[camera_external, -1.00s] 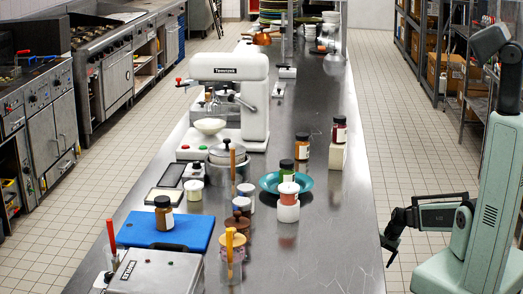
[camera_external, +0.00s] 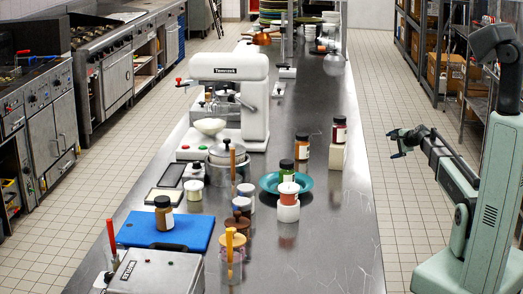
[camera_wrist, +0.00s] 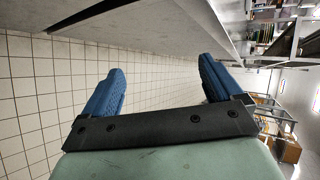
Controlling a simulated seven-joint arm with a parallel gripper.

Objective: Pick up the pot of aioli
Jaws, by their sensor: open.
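A small pot with pale cream contents and a white lid (camera_external: 193,190) stands on the steel counter beside the dark trays; it looks most like the aioli, but I cannot read a label. Other small pots stand nearby: one with a white lid (camera_external: 246,197) and an orange-red one with a white lid (camera_external: 289,192) on a white block. My gripper (camera_external: 390,143) is over the floor aisle, right of the counter and well apart from the pots. In the wrist view my gripper (camera_wrist: 163,75) has its two blue fingers wide apart, with nothing between them.
The steel counter (camera_external: 305,264) has clear room at its front right. A teal plate (camera_external: 268,183) with jars, a white mixer (camera_external: 228,95), a steel pot (camera_external: 222,172), a blue board (camera_external: 140,231) and tall-handled utensils crowd the left and middle.

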